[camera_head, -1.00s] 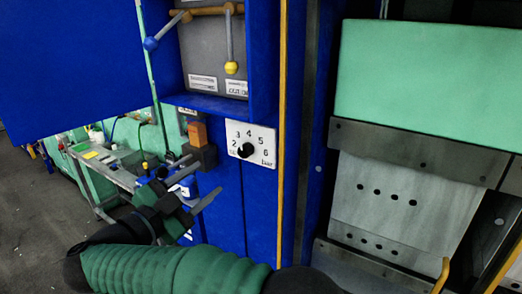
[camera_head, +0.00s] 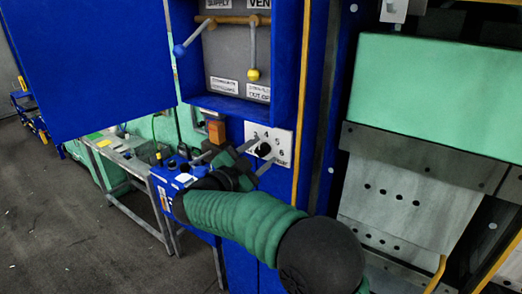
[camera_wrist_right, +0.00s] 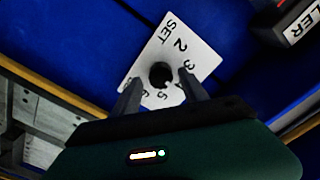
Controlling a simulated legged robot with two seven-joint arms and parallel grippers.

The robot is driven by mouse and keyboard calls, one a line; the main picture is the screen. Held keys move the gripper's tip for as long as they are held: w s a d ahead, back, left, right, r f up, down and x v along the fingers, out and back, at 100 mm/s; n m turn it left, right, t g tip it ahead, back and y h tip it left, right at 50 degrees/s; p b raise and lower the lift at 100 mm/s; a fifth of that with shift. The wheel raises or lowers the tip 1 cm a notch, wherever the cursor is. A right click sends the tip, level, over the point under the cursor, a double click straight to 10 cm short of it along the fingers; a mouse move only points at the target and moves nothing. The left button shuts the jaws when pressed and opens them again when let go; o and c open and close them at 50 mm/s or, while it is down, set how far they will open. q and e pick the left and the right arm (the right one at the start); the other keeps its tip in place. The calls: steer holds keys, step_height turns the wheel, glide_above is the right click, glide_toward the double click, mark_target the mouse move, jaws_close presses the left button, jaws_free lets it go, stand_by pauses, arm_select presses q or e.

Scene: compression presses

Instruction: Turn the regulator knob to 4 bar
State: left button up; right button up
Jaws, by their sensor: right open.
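The regulator knob (camera_head: 264,149) is small, round and black on a white dial plate (camera_head: 284,146) fixed to the blue press front. In the right wrist view the knob (camera_wrist_right: 161,74) sits at the middle of the plate (camera_wrist_right: 200,55), with SET and the numbers 2 to 6 around it. My right gripper (camera_head: 257,155) is at the plate. In the wrist view its open fingers (camera_wrist_right: 160,82) lie on either side of the knob, with a gap on each side. I cannot read where the knob points. My left gripper is out of view.
An orange block (camera_head: 216,132) on a dark mount is left of the plate. Above is a recessed grey panel (camera_head: 230,60) with blue-tipped and yellow-tipped levers. A yellow vertical bar (camera_head: 301,105) runs right of the plate. A bench (camera_head: 128,160) stands at left.

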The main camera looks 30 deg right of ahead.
steer(key=shift+w+a, duration=0.35)
steer(key=shift+a, duration=0.5)
steer(key=shift+w, duration=0.1)
steer(key=shift+c, duration=1.2)
steer(key=shift+d+f, duration=0.1)
steer(key=shift+d, duration=0.2)
steer(key=shift+c, duration=1.1)
steer(key=shift+d, duration=0.4)
steer(key=shift+c, duration=1.2)
steer(key=shift+s+d, duration=0.25)
steer(key=shift+d, duration=0.1)
jaws_close()
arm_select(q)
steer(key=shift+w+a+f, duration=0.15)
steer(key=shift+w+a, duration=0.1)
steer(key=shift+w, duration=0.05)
arm_select(e)
steer(key=shift+w+a, duration=0.1)
steer(key=shift+a, duration=0.15)
